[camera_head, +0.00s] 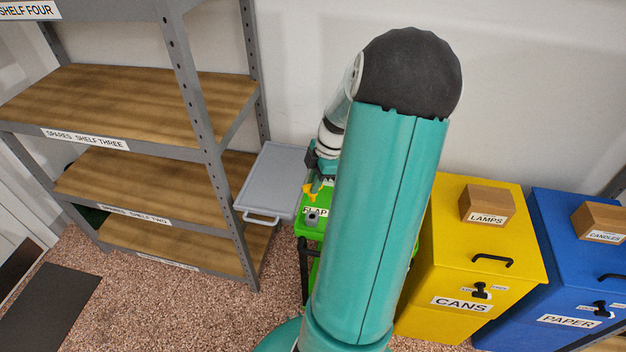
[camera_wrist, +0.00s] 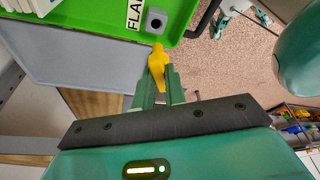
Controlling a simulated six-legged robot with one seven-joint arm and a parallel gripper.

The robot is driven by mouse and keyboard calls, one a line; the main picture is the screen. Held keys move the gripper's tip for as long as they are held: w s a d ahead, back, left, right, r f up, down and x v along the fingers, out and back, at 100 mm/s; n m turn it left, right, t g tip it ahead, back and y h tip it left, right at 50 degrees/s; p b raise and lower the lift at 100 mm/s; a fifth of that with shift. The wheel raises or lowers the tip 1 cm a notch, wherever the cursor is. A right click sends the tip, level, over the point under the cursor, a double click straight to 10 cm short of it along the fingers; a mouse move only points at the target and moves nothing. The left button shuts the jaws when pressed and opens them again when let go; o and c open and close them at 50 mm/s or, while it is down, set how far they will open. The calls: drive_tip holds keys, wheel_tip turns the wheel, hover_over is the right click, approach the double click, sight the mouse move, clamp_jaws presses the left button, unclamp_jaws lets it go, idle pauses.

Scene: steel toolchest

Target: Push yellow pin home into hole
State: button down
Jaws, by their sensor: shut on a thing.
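The yellow pin (camera_wrist: 157,62) is held between the two green fingers of my gripper (camera_wrist: 160,82) in the wrist view. It also shows in the head view (camera_head: 309,192), just below my gripper (camera_head: 315,172). A grey block with a dark round hole (camera_wrist: 156,20) stands on the green cart top (camera_wrist: 180,12), beside the "FLAP" label. The same block shows in the head view (camera_head: 313,218). The pin's far end points toward the block and looks close to it but outside the hole. Whether they touch is unclear. My arm hides much of the cart in the head view.
A grey tray (camera_head: 268,178) adjoins the cart on the left, near a steel shelf rack (camera_head: 190,90). A yellow CANS bin (camera_head: 470,270) and a blue PAPER bin (camera_head: 565,260) stand right, each carrying a cardboard box. Speckled floor (camera_head: 180,300) is open in front.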

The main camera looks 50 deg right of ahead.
sight(314, 201)
drive_tip(key=shift+w+a, duration=0.1)
drive_tip(key=shift+a, duration=0.15)
drive_tip(key=shift+d, duration=0.15)
drive_tip(key=shift+f, duration=2.9)
drive_tip(key=shift+f, duration=2.05)
drive_tip(key=c, duration=1.4)
unclamp_jaws()
drive_tip(key=shift+o, duration=0.2)
